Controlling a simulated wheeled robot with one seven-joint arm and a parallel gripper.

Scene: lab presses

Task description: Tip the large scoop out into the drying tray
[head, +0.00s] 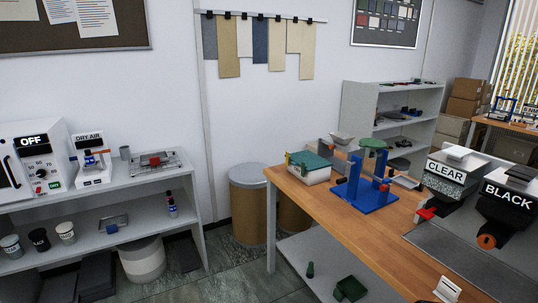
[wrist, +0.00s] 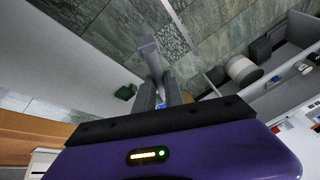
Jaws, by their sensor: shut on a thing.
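My gripper (wrist: 161,94) shows only in the wrist view, low over the gap between bench and table. Its fingers are shut on a grey piece (wrist: 149,50), which looks like the large scoop, sticking out beyond the fingertips. A bit of blue shows between the fingers. The scoop's bowl and any contents cannot be made out. In the head view a shallow metal tray (head: 166,164) with a red part lies on the left bench, beside the DRY AIR unit (head: 91,165); it may be the drying tray, but no label shows.
The wooden table (head: 400,211) at right carries a blue stand (head: 372,197), a green-topped box (head: 309,170) and CLEAR (head: 447,176) and BLACK (head: 506,206) hoppers. A white bucket (head: 143,260) stands under the left bench (head: 114,186).

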